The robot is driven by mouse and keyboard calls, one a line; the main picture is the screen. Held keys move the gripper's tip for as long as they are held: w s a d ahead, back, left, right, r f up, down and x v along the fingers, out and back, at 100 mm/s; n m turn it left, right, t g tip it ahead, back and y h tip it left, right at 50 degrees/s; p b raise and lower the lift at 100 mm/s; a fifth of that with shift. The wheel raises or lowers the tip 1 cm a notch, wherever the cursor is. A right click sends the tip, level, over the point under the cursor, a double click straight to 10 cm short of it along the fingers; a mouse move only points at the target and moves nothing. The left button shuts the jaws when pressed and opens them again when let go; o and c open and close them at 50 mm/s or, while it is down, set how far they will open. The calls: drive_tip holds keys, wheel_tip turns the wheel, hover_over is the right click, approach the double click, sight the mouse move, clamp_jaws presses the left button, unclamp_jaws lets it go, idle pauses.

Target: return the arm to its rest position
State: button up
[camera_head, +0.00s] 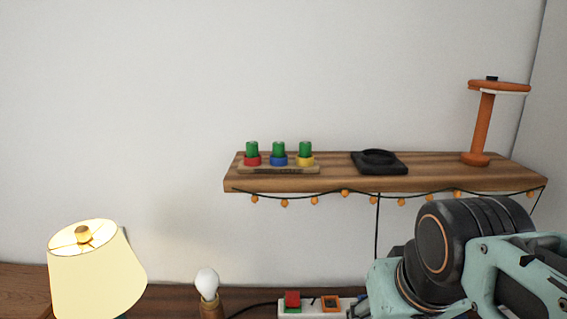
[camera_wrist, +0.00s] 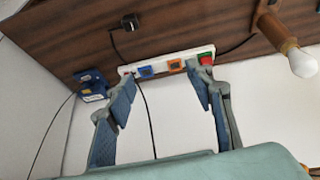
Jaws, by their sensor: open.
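My gripper (camera_wrist: 161,84) shows in the wrist view with its two blue-padded fingers spread wide apart. Nothing is held between them. Beyond the fingertips lies a white power strip (camera_wrist: 158,66) with blue, orange and red-and-green pieces on it. My arm fills the lower right of the head view, in front of the right end of the table; the fingers cannot be made out there.
A wooden wall shelf (camera_head: 340,181) with hanging lights carries a block of coloured pegs (camera_head: 278,169), a black tray (camera_head: 379,167) and an orange stand (camera_head: 485,125). Below are a lit lamp (camera_head: 97,272), a bulb (camera_head: 207,283) and the strip (camera_head: 316,309). A blue-black object (camera_wrist: 90,85) shows in the wrist view.

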wheel_tip(320, 180, up, 13)
drive_tip(key=s+a+p, duration=0.1)
drive_tip(key=p, duration=1.3)
drive_tip(key=shift+s, duration=0.3)
drive_tip(key=shift+f, duration=0.15)
